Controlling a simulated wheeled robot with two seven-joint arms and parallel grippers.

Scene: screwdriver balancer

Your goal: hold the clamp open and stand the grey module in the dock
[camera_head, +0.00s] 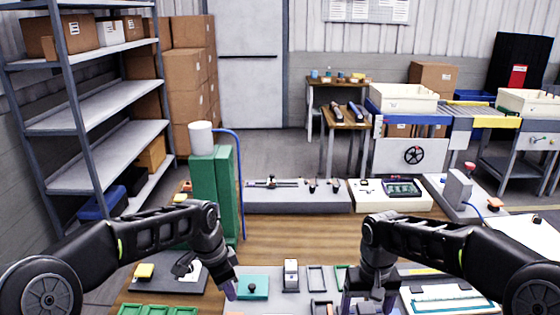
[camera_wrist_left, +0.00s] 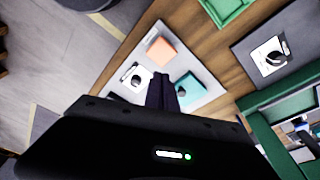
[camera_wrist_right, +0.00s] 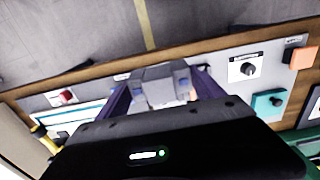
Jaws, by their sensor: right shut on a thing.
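My right gripper (camera_wrist_right: 160,92) is shut on the grey module (camera_wrist_right: 160,78), which has small blue patches and sits between the dark fingers in the right wrist view. In the head view this gripper (camera_head: 368,300) is low over the front of the bench, and the module is not clear there. My left gripper (camera_wrist_left: 163,92) looks shut, its fingers close together beside a teal block with a black knob (camera_wrist_left: 188,88). That teal block (camera_head: 252,288) is just right of its fingertips (camera_head: 230,290) in the head view. I cannot tell which fixture is the clamp or the dock.
A grey upright piece (camera_head: 291,273) stands between the grippers, beside shallow dark-rimmed trays (camera_head: 318,278). A green post (camera_head: 212,185) rises behind my left arm. An orange block (camera_wrist_left: 162,52) lies near the teal block. Bare wood (camera_head: 300,237) shows mid-bench.

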